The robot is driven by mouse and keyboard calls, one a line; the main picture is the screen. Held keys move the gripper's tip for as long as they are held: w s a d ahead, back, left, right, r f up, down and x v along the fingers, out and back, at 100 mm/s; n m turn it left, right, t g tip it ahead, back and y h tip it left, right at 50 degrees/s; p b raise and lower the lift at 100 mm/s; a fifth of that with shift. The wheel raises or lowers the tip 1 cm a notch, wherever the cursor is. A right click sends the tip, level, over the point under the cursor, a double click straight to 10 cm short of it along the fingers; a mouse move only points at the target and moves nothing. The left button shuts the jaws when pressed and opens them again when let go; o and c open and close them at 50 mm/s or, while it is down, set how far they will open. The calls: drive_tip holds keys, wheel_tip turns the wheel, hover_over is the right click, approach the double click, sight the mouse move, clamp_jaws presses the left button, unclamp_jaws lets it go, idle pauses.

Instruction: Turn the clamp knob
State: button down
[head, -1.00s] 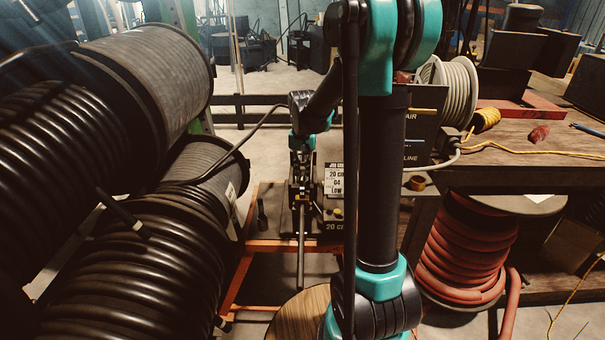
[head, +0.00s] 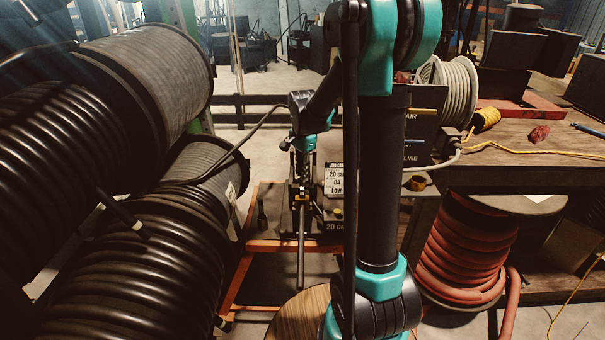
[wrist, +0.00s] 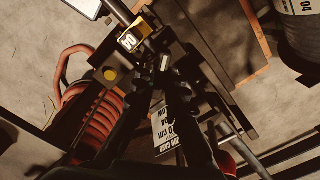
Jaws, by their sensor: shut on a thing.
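The crimper (head: 310,214) stands on the orange-framed stand, partly behind my arm in the head view. My gripper (head: 300,184) points down over it. In the wrist view my dark gripper fingers (wrist: 163,82) come together at the middle of the crimper and are shut on a small dark part. That part fits the clamp knob, but the fingers cover most of it. A long metal lever (head: 301,250) hangs down in front of the crimper.
A job card (head: 334,180) is at the crimper's right. Black hose reels (head: 150,235) crowd the left. A workbench (head: 535,150) and a red hose reel (head: 465,250) are at the right. A round wooden top (head: 300,315) is in front.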

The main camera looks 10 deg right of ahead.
drive_tip(key=shift+m, duration=0.6)
drive_tip(key=c, duration=1.6)
unclamp_jaws()
drive_tip(key=shift+o, duration=0.2)
wheel_tip(320, 180, up, 12)
drive_tip(key=s+d+f+n+t, duration=0.2)
drive_tip(key=s+f+n, duration=0.5)
drive_tip(key=s, duration=0.4)
drive_tip(key=s+d+f+n+t, duration=0.1)
drive_tip(key=s+f+n+t, duration=0.1)
drive_tip(key=s+f+n, duration=0.5)
drive_tip(key=s+f, duration=0.3)
drive_tip(key=s, duration=0.2)
drive_tip(key=shift+s+d, duration=0.25)
drive_tip(key=shift+d, duration=0.15)
